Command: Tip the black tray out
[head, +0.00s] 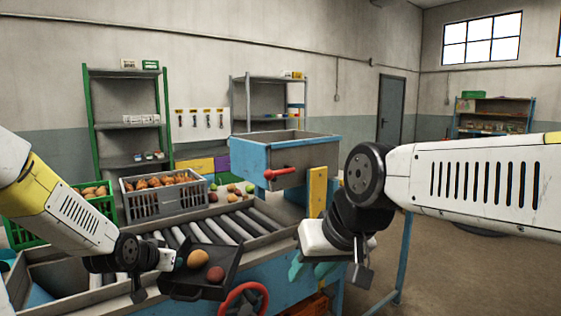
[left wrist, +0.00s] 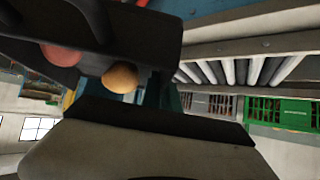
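The black tray (head: 188,290) is at the front of the bench in the head view, held off level. A tan-orange round item (head: 197,258) and a reddish-brown one (head: 215,274) lie in it. My left gripper (head: 172,262) is at the tray's left edge and appears shut on it; its fingertips are partly hidden. In the left wrist view the tray (left wrist: 150,35) fills the top, with the orange item (left wrist: 120,77) and the red item (left wrist: 60,54) beside it. My right gripper (head: 330,268) hangs right of the tray, apart from it; its finger gap is unclear.
A roller conveyor (head: 215,229) runs behind the tray, with loose produce (head: 232,188) at its far end. A grey crate (head: 165,203) of orange produce and a green crate (head: 103,205) stand left. A red ring (head: 243,290) is at front.

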